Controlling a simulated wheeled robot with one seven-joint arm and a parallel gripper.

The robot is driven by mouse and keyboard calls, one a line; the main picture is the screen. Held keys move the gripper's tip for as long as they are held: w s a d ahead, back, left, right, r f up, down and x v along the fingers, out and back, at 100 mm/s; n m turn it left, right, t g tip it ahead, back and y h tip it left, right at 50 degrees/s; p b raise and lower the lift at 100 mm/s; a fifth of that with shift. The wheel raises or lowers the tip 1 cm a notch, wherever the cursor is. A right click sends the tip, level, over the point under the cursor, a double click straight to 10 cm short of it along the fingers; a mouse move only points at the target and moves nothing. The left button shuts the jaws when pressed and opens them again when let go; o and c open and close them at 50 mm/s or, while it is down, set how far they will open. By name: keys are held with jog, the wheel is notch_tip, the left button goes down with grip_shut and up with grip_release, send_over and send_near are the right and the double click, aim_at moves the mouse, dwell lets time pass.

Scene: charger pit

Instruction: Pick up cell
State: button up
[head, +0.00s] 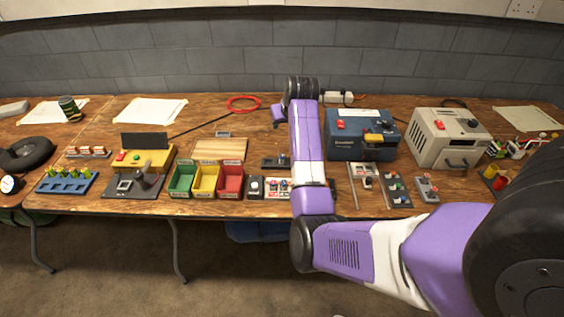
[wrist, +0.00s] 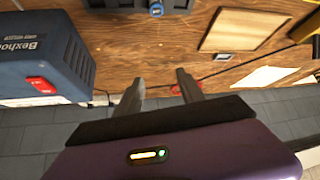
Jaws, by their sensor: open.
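A small blue-topped cylinder (wrist: 156,9), possibly a cell, sits in a dark holder (wrist: 118,4) at the top edge of the wrist view. In the head view my arm hides part of the table, and the fingers are not clear.
A blue charger box (head: 345,149) stands right of my arm, with a beige box (head: 440,150) beyond it. Green, yellow and red bins (head: 205,181) and a wooden board (head: 220,149) are to the left. A red cable coil (head: 243,103) lies near the grey wall.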

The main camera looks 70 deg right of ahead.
aim_at(282, 156)
jog(key=a+f+y, duration=0.1)
jog(key=f, duration=0.3)
jog(key=a+f+g+y, duration=0.1)
jog(key=f, duration=0.3)
jog(key=a+f, duration=0.1)
jog(key=f, duration=0.3)
jog(key=shift+s+n+g+y, duration=0.3)
jog(key=shift+y, duration=0.1)
jog(key=shift+c, duration=0.3)
grip_shut()
